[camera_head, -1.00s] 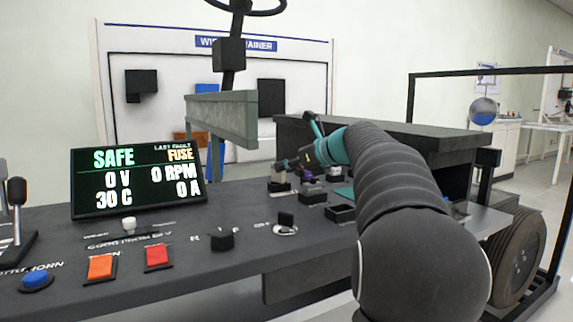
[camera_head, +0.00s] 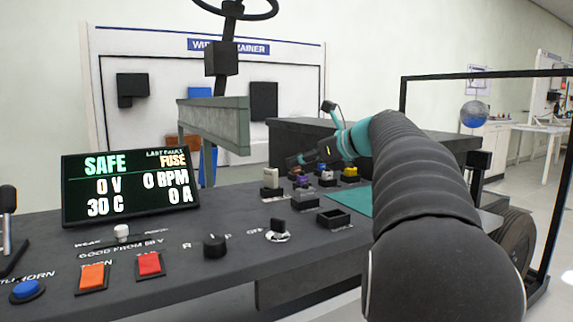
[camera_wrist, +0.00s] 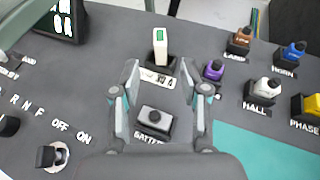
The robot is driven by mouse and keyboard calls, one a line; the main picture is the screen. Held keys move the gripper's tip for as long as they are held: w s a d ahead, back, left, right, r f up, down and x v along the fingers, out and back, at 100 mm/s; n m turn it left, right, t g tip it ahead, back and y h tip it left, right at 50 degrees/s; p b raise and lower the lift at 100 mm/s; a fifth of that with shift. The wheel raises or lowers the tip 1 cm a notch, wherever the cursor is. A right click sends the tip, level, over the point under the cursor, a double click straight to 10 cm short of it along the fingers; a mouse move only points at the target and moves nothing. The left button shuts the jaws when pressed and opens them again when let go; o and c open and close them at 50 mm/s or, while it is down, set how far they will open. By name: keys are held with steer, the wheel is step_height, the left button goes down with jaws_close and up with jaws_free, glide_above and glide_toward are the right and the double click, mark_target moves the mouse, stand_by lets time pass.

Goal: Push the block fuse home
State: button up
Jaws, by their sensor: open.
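The block fuse (camera_wrist: 160,46) is pale with a green mark on its top. It stands upright in a dark holder (camera_wrist: 157,66) at the top middle of the wrist view. In the head view the fuse (camera_head: 271,178) stands in its holder left of the other connectors; its depth in the holder cannot be told. My gripper (camera_wrist: 161,98) is open and empty in the wrist view, its fingers apart on either side of the grey battery connector (camera_wrist: 154,118). The fuse is beyond the fingertips, clear of them. In the head view my gripper (camera_head: 308,157) is small, right of the fuse.
Purple (camera_wrist: 213,70), brown (camera_wrist: 239,40), blue (camera_wrist: 293,50), white (camera_wrist: 266,88) and yellow (camera_wrist: 312,104) connectors stand to the right. A display (camera_head: 130,186) stands left. A grey beam (camera_head: 215,122) is above the panel.

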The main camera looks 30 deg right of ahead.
steer(key=v, duration=0.4)
steer(key=shift+s, duration=0.1)
stand_by(0.5)
